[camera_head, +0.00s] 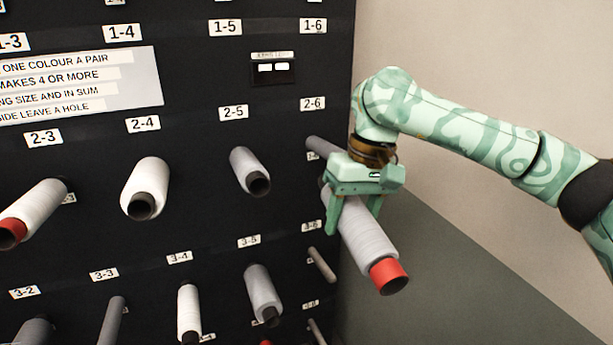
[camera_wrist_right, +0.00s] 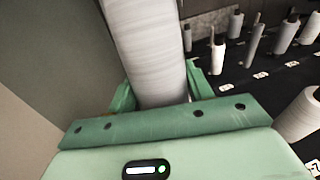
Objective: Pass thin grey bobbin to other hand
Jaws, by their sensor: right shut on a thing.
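My right gripper (camera_head: 354,216) is shut across a long, slim, pale grey bobbin (camera_head: 366,240) with a red core end, one finger on each side of it. The bobbin slants down to the right, its red end towards the camera, in front of the rack's right edge. In the right wrist view, the bobbin (camera_wrist_right: 145,50) runs up between the two fingers (camera_wrist_right: 160,85). A bare-looking peg (camera_head: 322,147) below label 2-6 points towards the gripper. It appears apart from the bobbin, but the gripper hides part of the gap. My left gripper is not in view.
The dark rack (camera_head: 200,75) fills the left side, with numbered pegs holding several white and grey bobbins, such as a grey one (camera_head: 248,168) under 2-5 and a white one (camera_head: 148,185) under 2-4. A pale wall (camera_head: 480,60) stands at the right.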

